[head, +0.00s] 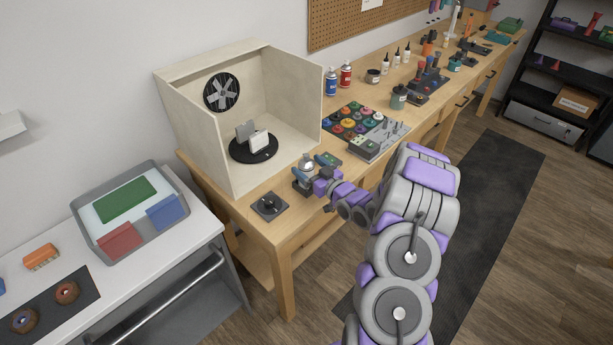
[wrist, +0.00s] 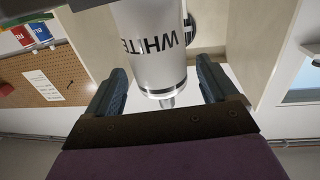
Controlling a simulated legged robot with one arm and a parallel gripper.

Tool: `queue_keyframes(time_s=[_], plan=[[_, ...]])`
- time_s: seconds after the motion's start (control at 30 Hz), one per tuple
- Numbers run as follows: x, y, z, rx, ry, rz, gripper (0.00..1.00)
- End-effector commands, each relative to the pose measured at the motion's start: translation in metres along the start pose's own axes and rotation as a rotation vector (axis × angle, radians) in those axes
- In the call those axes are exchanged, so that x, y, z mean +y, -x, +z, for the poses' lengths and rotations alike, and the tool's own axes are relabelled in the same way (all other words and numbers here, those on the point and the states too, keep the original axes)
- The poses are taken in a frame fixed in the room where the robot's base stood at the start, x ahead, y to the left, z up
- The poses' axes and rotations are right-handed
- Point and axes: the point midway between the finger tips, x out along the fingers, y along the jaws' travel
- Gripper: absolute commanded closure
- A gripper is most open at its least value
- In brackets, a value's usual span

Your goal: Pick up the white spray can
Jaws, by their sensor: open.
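The white spray can (wrist: 152,60) fills the upper middle of the wrist view, with "WHITE" printed upside down on its side. It is between the two fingers of my gripper (wrist: 162,88), with visible gaps on both sides. My gripper is open. In the head view, my gripper (head: 308,179) is low over the near part of the wooden bench. Its fingers hide most of the can (head: 308,163), and only a pale upper part shows.
A wooden spray booth (head: 177,112) with a fan and a turntable (head: 240,153) stands behind my gripper. A dark pedal-like device (head: 268,206) sits to the left.

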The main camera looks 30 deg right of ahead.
Motion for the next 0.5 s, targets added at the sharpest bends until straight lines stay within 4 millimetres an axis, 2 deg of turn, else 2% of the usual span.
queue_keyframes(time_s=[0.2,0.5], plan=[[-0.002,-0.025,0.001,0.002,-0.001,-0.002,0.14],[0.000,-0.031,0.001,0.001,-0.001,0.000,0.14]])
